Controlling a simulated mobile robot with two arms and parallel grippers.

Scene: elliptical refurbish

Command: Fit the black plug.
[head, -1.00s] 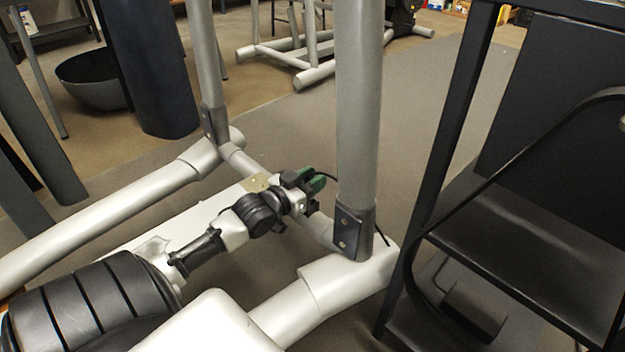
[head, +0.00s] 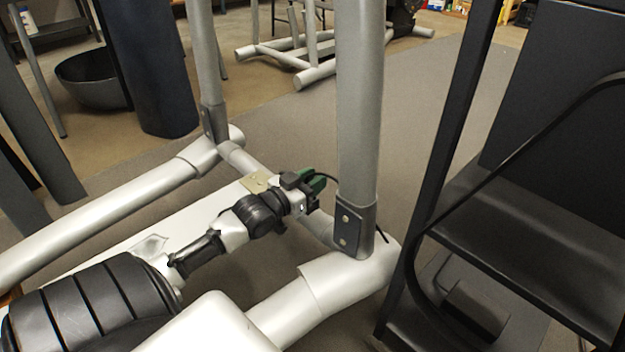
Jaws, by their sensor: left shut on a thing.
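My left gripper (head: 308,188) reaches in from the lower left, with dark jaws and a green part at its tip. It is shut, just left of the near grey upright post and above the frame's crossbar. A thin black cable (head: 328,177) comes out at the jaws and passes behind the post. The black plug appears to be held at the cable's end, but the jaws hide most of it. No socket can be made out. My right gripper is not in view.
The grey tubular frame's near post (head: 358,120) and foot tube (head: 330,290) stand close to my left gripper. A black shelf unit (head: 520,240) fills the right side. A dark bowl (head: 92,80) sits at the back left. Open floor lies behind the near post.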

